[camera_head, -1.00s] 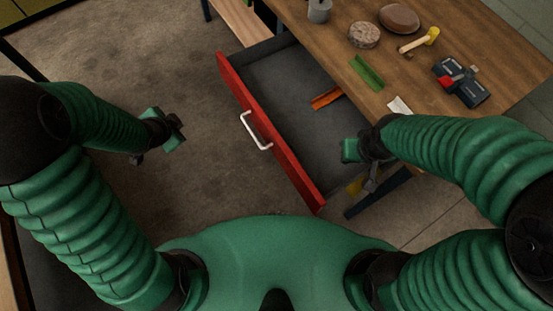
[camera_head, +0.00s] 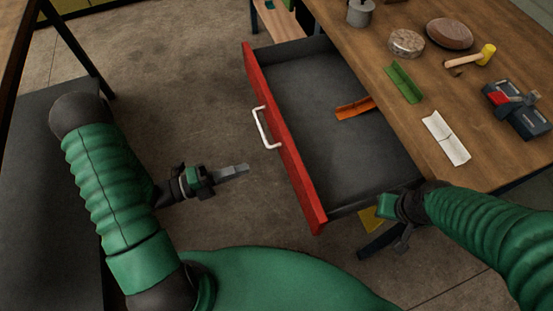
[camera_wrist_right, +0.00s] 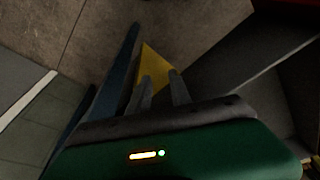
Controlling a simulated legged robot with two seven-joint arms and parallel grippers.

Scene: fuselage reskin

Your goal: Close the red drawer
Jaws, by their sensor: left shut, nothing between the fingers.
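The red drawer (camera_head: 282,135) is pulled out from the wooden workbench, showing its grey interior. Its white handle (camera_head: 264,128) is on the red front. An orange angled piece (camera_head: 357,107) lies inside the drawer. My left gripper (camera_head: 238,171) is shut and empty, left of the drawer front and apart from the handle, with its fingers pointing right toward the front. My right gripper (camera_head: 402,242) is at the drawer's near right corner, by the bench edge. In the right wrist view its two fingers (camera_wrist_right: 161,88) are apart with nothing between them.

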